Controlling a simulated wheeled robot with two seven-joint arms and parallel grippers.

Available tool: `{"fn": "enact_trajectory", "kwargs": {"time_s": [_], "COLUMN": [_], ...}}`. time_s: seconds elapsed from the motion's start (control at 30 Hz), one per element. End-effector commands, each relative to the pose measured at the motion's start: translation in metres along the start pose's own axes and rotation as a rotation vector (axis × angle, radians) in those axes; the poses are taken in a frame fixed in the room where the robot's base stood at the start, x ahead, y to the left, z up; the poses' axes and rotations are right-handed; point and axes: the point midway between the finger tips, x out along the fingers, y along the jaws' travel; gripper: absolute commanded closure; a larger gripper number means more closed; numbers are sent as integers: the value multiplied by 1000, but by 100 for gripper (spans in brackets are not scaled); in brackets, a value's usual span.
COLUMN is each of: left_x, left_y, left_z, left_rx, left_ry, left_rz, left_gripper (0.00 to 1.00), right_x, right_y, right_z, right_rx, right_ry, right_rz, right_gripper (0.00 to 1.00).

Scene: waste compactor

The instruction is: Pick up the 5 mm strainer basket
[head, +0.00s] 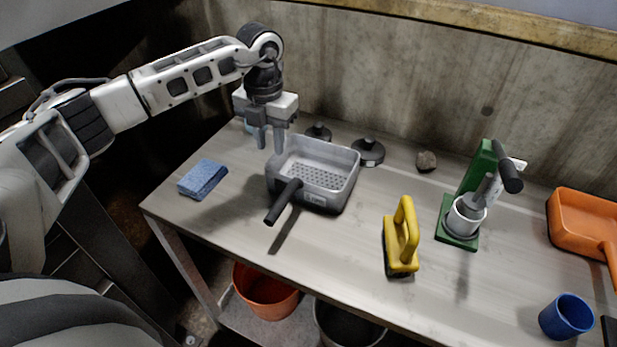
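A grey rectangular strainer basket (340,160) with a perforated floor and a black handle stands on the table, left of the middle. Its handle points toward the table's front edge. A small label is on its front wall, too small to read. My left gripper (270,146) points down at the basket's back left corner. Its two fingers are apart with a gap between them and nothing clearly held. I cannot tell whether a finger touches the rim. An orange basket or scoop with a handle (582,222) lies at the right edge, partly cut off. My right gripper is not in view.
The table (340,245) also holds a blue sponge (203,179), a yellow-handled brush (402,240), a green press (458,225), a blue cup (567,316), dark round weights (368,152) and a stone (426,161). A concrete wall stands behind. Buckets (265,290) stand below.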

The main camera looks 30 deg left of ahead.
Motion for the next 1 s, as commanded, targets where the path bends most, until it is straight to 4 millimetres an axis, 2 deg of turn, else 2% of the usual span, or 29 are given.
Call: {"fn": "enact_trajectory", "kwargs": {"time_s": [0.23,0.53,0.57,0.6,0.67,1.0], "left_x": [36,44,44,44,44,42], "left_y": [-2,-2,-2,-2,-2,-2], "left_z": [-1,0,0,0,0,0], "left_rx": [0,1,1,1,1,1], "left_ry": [3,0,0,0,0,-2], "left_rz": [0,0,0,0,0,-1], "left_gripper": [72,72,75,86,100,100], "right_x": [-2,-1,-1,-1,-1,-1], "right_y": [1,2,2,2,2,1], "right_z": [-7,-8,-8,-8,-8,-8], "right_rx": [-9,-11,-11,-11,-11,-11], "right_ry": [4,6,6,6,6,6], "right_rz": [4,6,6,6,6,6], "right_gripper": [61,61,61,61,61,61]}}
